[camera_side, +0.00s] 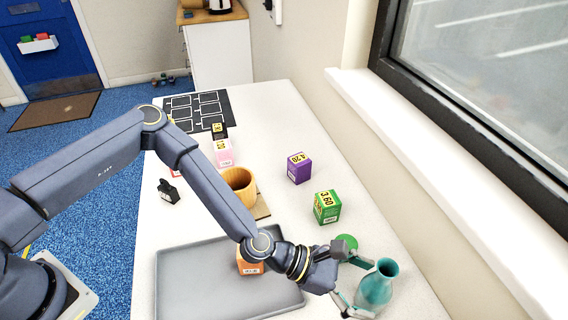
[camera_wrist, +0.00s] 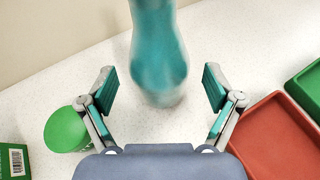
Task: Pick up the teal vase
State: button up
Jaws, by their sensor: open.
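The teal vase (camera_side: 374,289) stands upright near the right end of the table in the side view, with a round body, narrow neck and flared mouth. In the wrist view the vase (camera_wrist: 157,55) is straight ahead, centred between the fingers, its top cut off by the frame edge. My gripper (camera_side: 351,274) is beside the vase in the side view. In the wrist view my gripper (camera_wrist: 159,91) is open, with a finger on either side of the vase's line and clear gaps to both. It holds nothing.
A green round thing (camera_wrist: 66,130) lies close by my left finger in the wrist view. A red tray (camera_wrist: 283,140) is close on the right. A green box (camera_side: 327,207), purple box (camera_side: 299,168), wooden pot (camera_side: 239,184) and grey tray (camera_side: 200,285) are on the table. The window wall runs along the right.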

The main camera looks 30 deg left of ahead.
jog(key=shift+x, duration=1.15)
jog(key=c, duration=1.3)
jog(key=shift+c, duration=0.5)
jog(key=shift+r, duration=0.2)
